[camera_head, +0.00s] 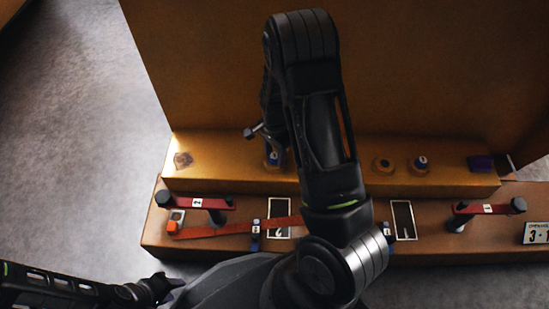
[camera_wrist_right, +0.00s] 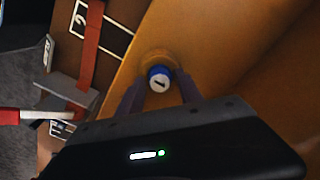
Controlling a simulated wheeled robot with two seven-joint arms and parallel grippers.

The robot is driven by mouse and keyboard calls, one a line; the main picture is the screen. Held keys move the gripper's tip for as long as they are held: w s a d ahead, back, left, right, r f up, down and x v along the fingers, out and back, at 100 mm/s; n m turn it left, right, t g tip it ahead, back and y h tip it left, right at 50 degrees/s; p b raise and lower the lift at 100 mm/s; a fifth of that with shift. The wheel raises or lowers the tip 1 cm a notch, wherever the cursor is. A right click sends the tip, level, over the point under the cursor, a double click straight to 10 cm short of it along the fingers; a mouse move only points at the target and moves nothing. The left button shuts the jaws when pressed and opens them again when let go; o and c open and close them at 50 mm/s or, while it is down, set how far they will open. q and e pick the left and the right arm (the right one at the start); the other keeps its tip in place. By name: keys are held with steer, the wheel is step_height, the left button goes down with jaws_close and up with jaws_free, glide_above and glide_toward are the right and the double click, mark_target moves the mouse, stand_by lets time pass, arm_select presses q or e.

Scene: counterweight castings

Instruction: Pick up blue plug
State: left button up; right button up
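A blue plug (camera_wrist_right: 159,77) with a white marked top sits in a round brown socket on the wooden ledge. My right gripper (camera_wrist_right: 160,82) is open, with one dark finger on each side of the plug; I cannot tell whether they touch it. In the head view, the blue plug (camera_head: 273,158) shows just left of my right arm, which hides most of the right gripper. My left gripper (camera_head: 168,288) is low at the left, away from the plug, and too dark to read its opening.
Another blue-topped plug (camera_head: 421,162) and a round brown socket (camera_head: 384,164) are further right on the ledge (camera_head: 225,165). A tall wooden panel (camera_head: 210,70) rises behind. Red-handled bars (camera_head: 214,203) and a red strap (camera_head: 215,231) lie on the lower step.

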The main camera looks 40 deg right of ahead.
mark_target(275, 155)
jaws_close()
stand_by(0.3)
step_height(275, 155, up, 10)
steer(key=p, duration=0.4)
steer(key=shift+p, duration=0.3)
stand_by(0.3)
steer(key=w+a+r+n, duration=0.5)
steer(key=a+r+n, duration=0.3)
steer(key=r, duration=0.4)
steer(key=w+a+r+n, duration=0.5)
steer(key=a+r+n, duration=0.4)
steer(key=r, duration=0.4)
steer(key=shift+a, duration=0.35)
